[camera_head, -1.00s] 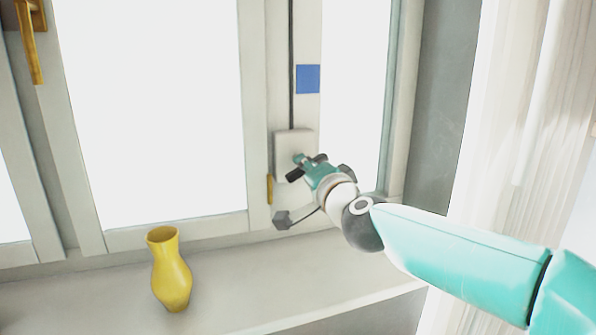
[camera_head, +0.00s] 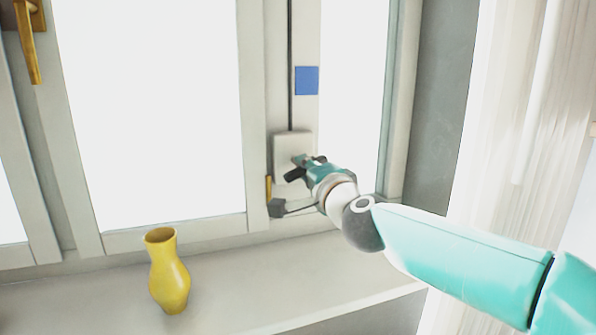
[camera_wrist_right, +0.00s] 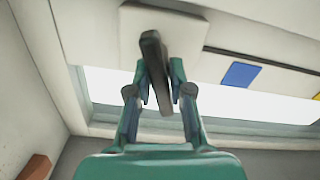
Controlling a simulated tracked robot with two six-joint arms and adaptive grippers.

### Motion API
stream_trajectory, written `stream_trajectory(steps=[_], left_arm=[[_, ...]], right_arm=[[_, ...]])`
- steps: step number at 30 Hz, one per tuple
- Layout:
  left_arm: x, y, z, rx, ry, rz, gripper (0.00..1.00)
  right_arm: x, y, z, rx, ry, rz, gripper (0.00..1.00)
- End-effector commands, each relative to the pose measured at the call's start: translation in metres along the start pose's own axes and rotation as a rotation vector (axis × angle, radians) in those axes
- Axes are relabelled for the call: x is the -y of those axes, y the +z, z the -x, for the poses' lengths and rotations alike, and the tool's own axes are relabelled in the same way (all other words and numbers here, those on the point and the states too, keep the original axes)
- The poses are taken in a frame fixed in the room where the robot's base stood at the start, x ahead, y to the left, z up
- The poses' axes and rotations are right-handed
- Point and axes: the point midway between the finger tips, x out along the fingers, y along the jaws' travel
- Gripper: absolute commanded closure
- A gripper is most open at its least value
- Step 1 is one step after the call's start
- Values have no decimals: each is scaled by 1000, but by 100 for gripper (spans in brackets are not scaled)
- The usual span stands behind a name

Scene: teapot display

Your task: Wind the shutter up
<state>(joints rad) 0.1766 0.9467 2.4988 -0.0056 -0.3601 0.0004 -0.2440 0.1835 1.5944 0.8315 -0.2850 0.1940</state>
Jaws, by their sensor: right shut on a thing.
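The winder box (camera_head: 285,143) is a pale box on the window frame, with a dark strap (camera_head: 290,60) running straight up from it. A blue square (camera_head: 307,80) sits on the frame beside the strap; it also shows in the right wrist view (camera_wrist_right: 240,74). My right gripper (camera_head: 300,167) is at the front of the box. In the right wrist view its teal fingers (camera_wrist_right: 159,74) are shut on a dark crank handle (camera_wrist_right: 153,55) in front of the pale box (camera_wrist_right: 190,30). The handle is mostly hidden in the head view. My left gripper is out of view.
A yellow vase (camera_head: 169,272) stands on the sill (camera_head: 240,290) to the lower left of my right arm. A brass window handle (camera_head: 30,45) is at the upper left. A pale curtain (camera_head: 520,110) hangs at the right. The sill between vase and arm is clear.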

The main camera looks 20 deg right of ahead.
Motion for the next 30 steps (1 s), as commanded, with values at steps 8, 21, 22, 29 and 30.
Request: stream_trajectory(steps=[8,21,22,29,30], left_arm=[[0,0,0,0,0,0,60],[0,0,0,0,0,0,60],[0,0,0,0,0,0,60],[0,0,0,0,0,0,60],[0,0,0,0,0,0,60]], right_arm=[[-3,-5,0,-14,3,-2,100],[-3,-4,0,-12,4,-2,70],[-3,-4,0,-11,4,-2,64],[-2,-2,0,-6,2,0,56],[-1,-2,0,-5,2,0,56]])
